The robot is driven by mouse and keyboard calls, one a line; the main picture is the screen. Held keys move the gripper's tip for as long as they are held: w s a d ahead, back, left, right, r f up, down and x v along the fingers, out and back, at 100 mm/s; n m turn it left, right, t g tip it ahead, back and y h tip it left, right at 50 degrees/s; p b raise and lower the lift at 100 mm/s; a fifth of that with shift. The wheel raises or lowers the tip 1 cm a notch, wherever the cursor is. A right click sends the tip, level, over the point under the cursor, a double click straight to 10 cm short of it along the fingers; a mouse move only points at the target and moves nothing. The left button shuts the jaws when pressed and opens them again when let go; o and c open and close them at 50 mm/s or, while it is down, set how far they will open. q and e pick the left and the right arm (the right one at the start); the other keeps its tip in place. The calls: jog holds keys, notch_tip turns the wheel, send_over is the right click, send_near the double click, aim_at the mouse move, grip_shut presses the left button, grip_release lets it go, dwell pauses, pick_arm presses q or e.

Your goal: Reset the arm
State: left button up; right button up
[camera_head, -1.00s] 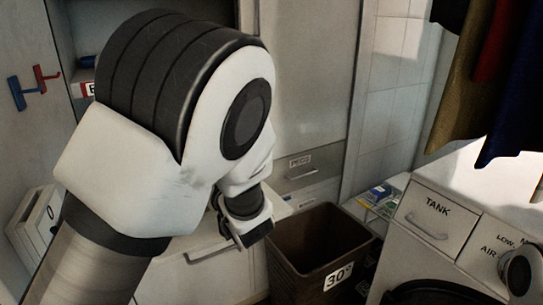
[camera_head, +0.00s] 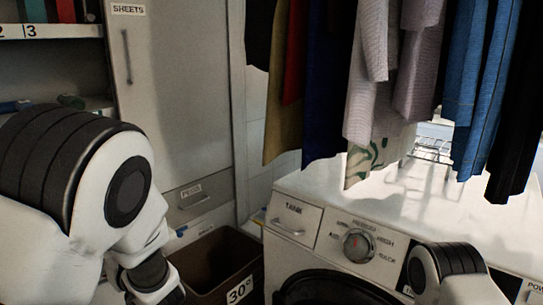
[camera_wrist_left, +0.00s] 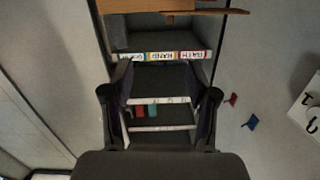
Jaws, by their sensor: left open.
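My left arm, black and white, fills the lower left of the head view; its gripper is cut off at the bottom edge there. In the left wrist view the left gripper (camera_wrist_left: 163,98) shows two dark fingers spread wide with nothing between them. Beyond them is an open shelf cabinet (camera_wrist_left: 165,128) with label strips, apart from the fingers as far as I can tell. A piece of my right arm shows at the lower right of the head view; its gripper is not seen.
A brown bin (camera_head: 208,259) marked 30° stands beside a white washer (camera_head: 330,244). Clothes (camera_head: 375,85) hang above it. A tall cabinet door (camera_head: 175,100) is labelled SHEETS. Red (camera_wrist_left: 232,99) and blue (camera_wrist_left: 251,122) hooks are on a panel beside the shelves.

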pick_arm(q)
jog(key=s+f+m+g+h+p, duration=0.2)
jog(key=s+f, duration=0.3)
jog(key=f, duration=0.3)
jog(key=s+a+f+m+g+h+p, duration=0.15)
jog(key=s+f, duration=0.25)
jog(key=f, duration=0.4)
jog(key=s+d+f+m+g+h+p, duration=0.1)
jog(key=s+f+m+h+p, duration=0.15)
jog(key=s+f, duration=0.45)
jog(key=s+d+f+m+g+h, duration=0.1)
jog(key=s+d+f+g+h, duration=0.1)
jog(key=s, duration=0.3)
jog(key=s+d+f+m+g+h, duration=0.1)
jog(key=s+d+f+g+h, duration=0.1)
jog(key=s, duration=0.4)
jog(key=s+d+f+m+g+h+p, duration=0.1)
jog(key=s+d+f+g+h, duration=0.1)
jog(key=s+d+f, duration=0.3)
jog(key=shift+s+d+h, duration=0.15)
jog(key=shift+d+h, duration=0.05)
jog(key=shift+h, duration=0.5)
